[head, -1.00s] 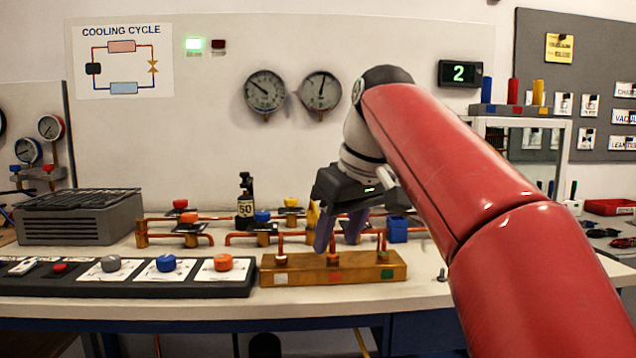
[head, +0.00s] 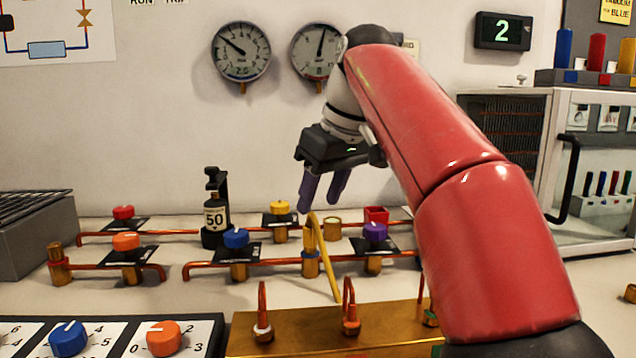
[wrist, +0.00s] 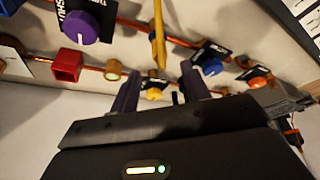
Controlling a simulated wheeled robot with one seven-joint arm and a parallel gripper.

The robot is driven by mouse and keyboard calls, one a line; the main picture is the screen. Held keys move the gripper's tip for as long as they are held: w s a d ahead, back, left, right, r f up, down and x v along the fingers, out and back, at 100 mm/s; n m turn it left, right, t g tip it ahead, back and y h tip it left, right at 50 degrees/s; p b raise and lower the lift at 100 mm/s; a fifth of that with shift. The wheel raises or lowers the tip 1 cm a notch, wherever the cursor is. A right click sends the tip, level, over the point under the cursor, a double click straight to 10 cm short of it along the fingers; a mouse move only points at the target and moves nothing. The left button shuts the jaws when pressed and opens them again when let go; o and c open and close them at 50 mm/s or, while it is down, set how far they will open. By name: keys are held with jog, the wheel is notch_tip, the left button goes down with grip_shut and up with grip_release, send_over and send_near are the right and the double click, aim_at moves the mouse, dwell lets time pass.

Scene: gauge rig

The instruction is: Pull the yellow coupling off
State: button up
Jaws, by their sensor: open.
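A yellow hose-like piece (head: 310,236), which I take to be the yellow coupling, rises from a brass fitting (head: 310,264) on the front copper pipe and bends over, with a loose-looking tail slanting down to the right. In the wrist view the yellow piece (wrist: 158,38) shows beyond the fingers, near the top middle. My gripper (head: 322,196) has dark purple fingers pointing down, apart and empty, above and slightly right of the yellow piece in the head view. Its fingers (wrist: 160,88) also show in the wrist view. I cannot tell the exact gap to the coupling.
Blue (head: 236,238), purple (head: 375,232) and yellow (head: 280,207) valve knobs stand on the pipes nearby. A red open block (head: 376,214) is behind. A brass manifold (head: 320,334) with copper stubs lies in front.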

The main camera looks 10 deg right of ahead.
aim_at(312, 220)
jog(key=b+x, duration=0.2)
jog(key=x, duration=0.5)
jog(key=shift+w+a+f+b, duration=0.1)
jog(key=shift+w+f+b, duration=0.05)
jog(key=shift+f+b, duration=0.2)
grip_shut()
